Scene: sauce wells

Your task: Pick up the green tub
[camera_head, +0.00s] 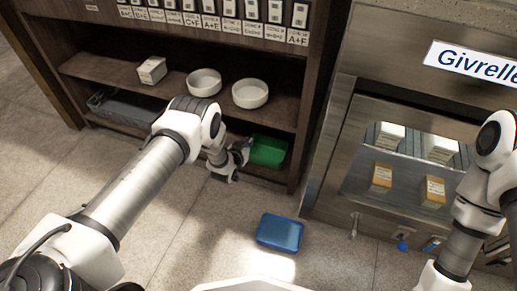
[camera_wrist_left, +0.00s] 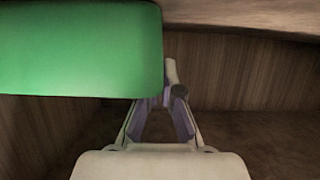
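The green tub (camera_head: 268,151) sits on the bottom level of the dark wooden shelf unit, at its right end. My left gripper (camera_head: 238,160) is beside the tub's left side, at the shelf's front. In the left wrist view the tub (camera_wrist_left: 75,50) fills the upper left, close to the camera. The fingers of my left gripper (camera_wrist_left: 164,110) show a gap between them. The tub's lower right corner covers part of the left finger; whether they touch is unclear. My right gripper is out of view; only links of that arm show at the right.
A blue tub (camera_head: 280,232) lies on the floor in front. Two white bowls (camera_head: 204,82) (camera_head: 250,93) and a small white box (camera_head: 152,70) stand on the shelf above. A grey tray (camera_head: 128,108) is at the lower left. A metal cabinet (camera_head: 326,150) stands close on the right.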

